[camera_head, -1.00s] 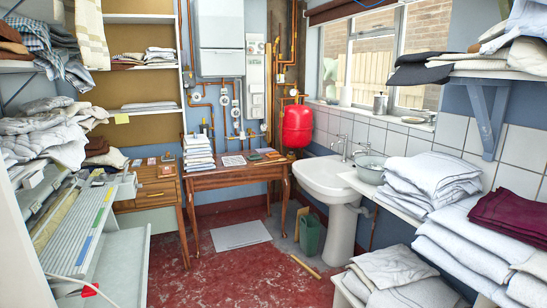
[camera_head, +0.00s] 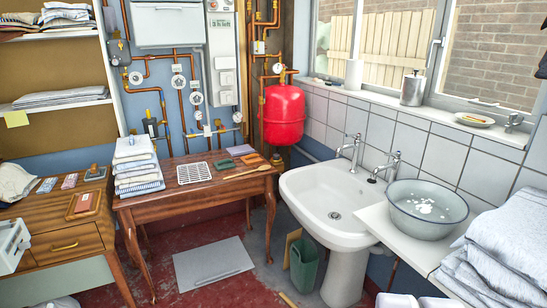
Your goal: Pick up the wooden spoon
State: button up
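What looks like the wooden spoon (camera_head: 247,173), a thin light-brown piece, lies near the front right edge of the small wooden table (camera_head: 180,194). Its handle points left and its wider end lies at the right, by the table corner. It is small in the picture, so its exact shape is hard to tell. My gripper is not in view.
Folded towels (camera_head: 137,165), a white rack (camera_head: 194,172) and small flat items share the table. A sink (camera_head: 325,190) stands close to its right, with an enamel bowl (camera_head: 427,208) beyond. A green bin (camera_head: 304,265) and grey mat (camera_head: 213,263) occupy the floor.

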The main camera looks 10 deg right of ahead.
aim_at(248, 172)
jog(key=i, duration=0.25)
jog(key=l+z, duration=0.1)
jog(key=z, duration=1.35)
jog(key=u, duration=1.4)
jog(key=i+j, duration=0.2)
jog(key=i, duration=0.3)
jog(key=i+j, duration=0.25)
jog(key=i, duration=0.25)
jog(key=i+j+z, duration=0.1)
jog(key=i, duration=0.4)
jog(key=i+j, duration=0.35)
jog(key=i, duration=0.15)
jog(key=i+j, duration=0.25)
jog(key=i, duration=0.25)
jog(key=i+j, duration=0.25)
jog(key=i, duration=0.25)
jog(key=l+z, duration=0.05)
